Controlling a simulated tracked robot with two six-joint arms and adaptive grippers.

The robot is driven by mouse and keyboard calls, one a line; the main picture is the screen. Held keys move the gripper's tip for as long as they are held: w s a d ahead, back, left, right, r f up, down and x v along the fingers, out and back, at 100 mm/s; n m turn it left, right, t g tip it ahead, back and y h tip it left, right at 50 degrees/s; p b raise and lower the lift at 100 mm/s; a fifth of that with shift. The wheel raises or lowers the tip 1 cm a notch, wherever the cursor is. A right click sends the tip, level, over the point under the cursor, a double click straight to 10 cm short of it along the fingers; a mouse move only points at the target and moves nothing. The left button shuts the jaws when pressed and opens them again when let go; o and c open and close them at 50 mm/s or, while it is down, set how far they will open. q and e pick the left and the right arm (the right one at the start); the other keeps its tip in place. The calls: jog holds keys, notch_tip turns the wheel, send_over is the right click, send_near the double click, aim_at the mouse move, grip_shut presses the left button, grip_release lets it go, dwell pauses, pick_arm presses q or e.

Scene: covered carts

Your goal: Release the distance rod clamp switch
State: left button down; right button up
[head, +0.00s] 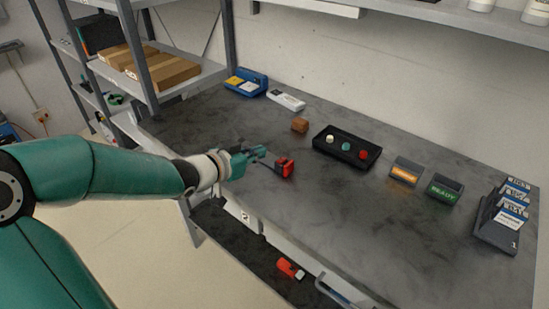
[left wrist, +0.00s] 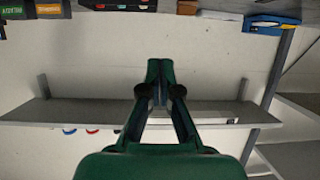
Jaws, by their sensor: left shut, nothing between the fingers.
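My left gripper (head: 262,152) is shut and empty over the near left part of the dark tabletop (head: 330,215). Its fingertips are close to a small red and black device (head: 285,166); I cannot tell whether they touch it. In the left wrist view, the closed fingers (left wrist: 160,75) point at the wall and shelf, with nothing between them. A red piece with a pale part (head: 290,269) lies lower, on the dark ledge (head: 245,252) in front of the table. I cannot tell which red item bears the clamp switch. My right gripper is not in view.
A black box (head: 322,145) with three round buttons stands mid-table. Behind the gripper are a brown block (head: 299,125), a white device (head: 286,101) and a blue tray (head: 246,76). Two signs (head: 406,172) and a card rack (head: 484,222) stand right. The table's front right is clear.

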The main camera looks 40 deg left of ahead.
pick_arm(q)
send_over(282, 159)
jog(key=s, duration=0.3)
notch_tip(282, 159, down, 3)
jog(key=f, duration=0.2)
jog(key=shift+w+f, duration=0.2)
jog(key=shift+f, duration=0.15)
jog(key=shift+s+f, duration=0.15)
jog(key=shift+f, duration=0.6)
jog(key=shift+s+a+f+b, duration=0.1)
jog(key=shift+f+b, duration=0.35)
jog(key=shift+b, duration=0.45)
jog(key=shift+r+p, duration=0.25)
jog(key=shift+p, duration=0.1)
jog(key=shift+r, duration=0.1)
jog(key=shift+r+p, duration=0.45)
jog(key=shift+r, duration=0.25)
jog(key=shift+r, duration=0.1)
